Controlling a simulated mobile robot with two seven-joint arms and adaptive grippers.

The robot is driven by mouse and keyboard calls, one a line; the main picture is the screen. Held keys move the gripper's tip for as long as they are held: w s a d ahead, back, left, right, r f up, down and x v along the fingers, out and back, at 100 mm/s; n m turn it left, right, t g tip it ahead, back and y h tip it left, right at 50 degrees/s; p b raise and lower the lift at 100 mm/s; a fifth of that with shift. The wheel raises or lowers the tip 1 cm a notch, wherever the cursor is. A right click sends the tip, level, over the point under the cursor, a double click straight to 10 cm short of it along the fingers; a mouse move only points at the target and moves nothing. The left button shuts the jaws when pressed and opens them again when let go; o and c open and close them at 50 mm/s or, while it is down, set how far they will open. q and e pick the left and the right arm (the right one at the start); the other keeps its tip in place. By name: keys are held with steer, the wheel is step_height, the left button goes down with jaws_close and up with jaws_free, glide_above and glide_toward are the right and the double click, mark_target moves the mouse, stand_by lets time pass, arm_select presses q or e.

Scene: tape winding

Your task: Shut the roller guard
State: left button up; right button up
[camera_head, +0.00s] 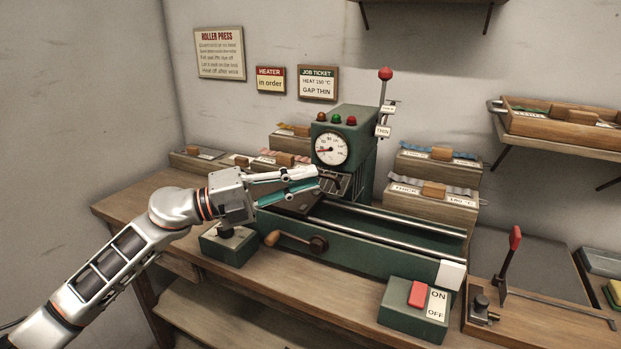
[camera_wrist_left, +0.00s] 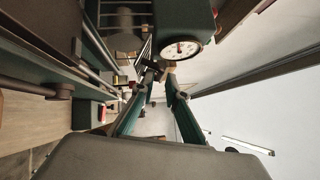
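The roller press (camera_head: 343,150) is green, with a dial and several lamps on its upright housing. A dark barred guard (camera_head: 345,186) is at the front of the housing, over the near end of the rails; bars also show in the left wrist view (camera_wrist_left: 118,18). How far it is swung is unclear. My left gripper (camera_head: 318,178) reaches it from the left. Its two fingers are spaced apart, with tips around or just before a small dark bar at the guard. The left wrist view (camera_wrist_left: 159,73) does not settle whether they clamp it. My right gripper is not in view.
A crank (camera_head: 290,240) sticks out from the press front. An ON/OFF box (camera_head: 416,308) and a red-handled lever (camera_head: 510,257) stand at right. A red-knobbed lever (camera_head: 384,95) rises behind the press. Wooden blocks with tape (camera_head: 433,190) stand on both sides.

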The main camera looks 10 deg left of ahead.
arm_select(q)
steer(key=v, duration=1)
steer(key=shift+a, duration=0.2)
steer(key=shift+f, duration=0.1)
